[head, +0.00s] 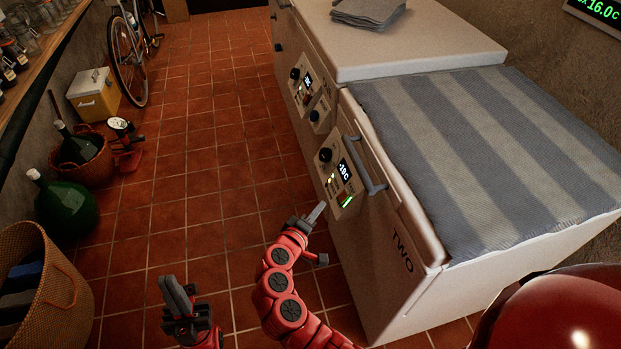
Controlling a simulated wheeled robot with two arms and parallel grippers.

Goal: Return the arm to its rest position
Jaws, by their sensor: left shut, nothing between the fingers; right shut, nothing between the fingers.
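My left gripper (177,290) is low in the head view, left of the middle. It points up, its fingers are together, and it holds nothing. My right arm is red with dark joint discs and rises from the bottom edge. My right gripper (317,212) is at its upper end, shut and empty. In the picture it lies just left of the lower control panel (337,177) on the chest freezer marked TWO (385,285). I cannot tell whether it touches the freezer front.
The freezer lid has a grey handle (368,172) and a striped cloth (480,150). Another white chest (415,45) stands behind it. On the left are a wicker basket (70,285), a green demijohn (65,205), a yellow box (93,95) and a bicycle (128,55). The tiled floor (200,150) between is clear.

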